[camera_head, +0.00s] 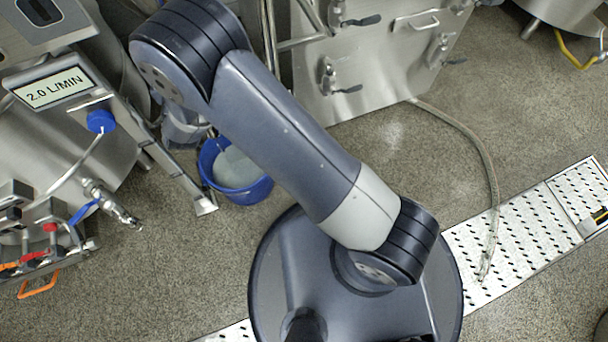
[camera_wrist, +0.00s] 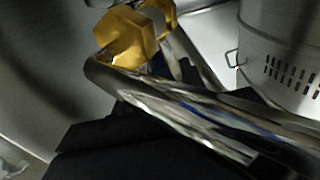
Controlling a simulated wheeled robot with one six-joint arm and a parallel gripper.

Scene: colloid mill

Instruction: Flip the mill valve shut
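In the head view, a small steel valve with a blue lever (camera_head: 84,211) and a spout pointing down to the right sits low on the steel machine at the left. I cannot tell whether this is the mill valve. In the wrist view, black finger parts of my gripper (camera_wrist: 205,135) show along the bottom, around a shiny steel pipe or bar (camera_wrist: 150,98). A brass hexagonal fitting (camera_wrist: 127,36) is just beyond. Contact and finger opening are unclear.
A display reading 2.0 L/MIN (camera_head: 51,88) and a blue knob (camera_head: 101,121) are at the left. A blue bucket (camera_head: 236,190) stands on the floor behind my arm. A steel cabinet (camera_head: 375,60) with black latches is at the top. A hose (camera_head: 490,180) crosses the floor to a drain grate (camera_head: 515,232).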

